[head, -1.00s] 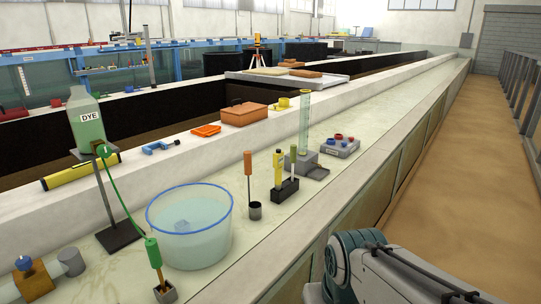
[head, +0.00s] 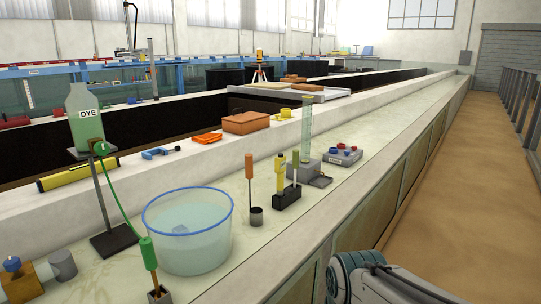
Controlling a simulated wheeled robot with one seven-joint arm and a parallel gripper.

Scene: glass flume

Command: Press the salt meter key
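A slim yellow handheld instrument (head: 280,174) stands upright in a black holder (head: 287,199) on the pale bench ledge. It looks like a pen-type meter, but no label on it is readable and its key cannot be made out. Farther back is a grey box (head: 343,157) with red and blue knobs. I cannot tell for certain which of these is the salt meter. My gripper is out of view; only part of my arm shows at the bottom right, apart from the instruments.
A clear tub of water (head: 188,235) with a blue rim stands left of the holder. An orange-handled tool (head: 249,173) stands in a small cup (head: 256,216). A tall clear cylinder (head: 306,132) rises behind. A dye bottle (head: 84,118) is on a stand. The aisle floor (head: 455,220) is clear.

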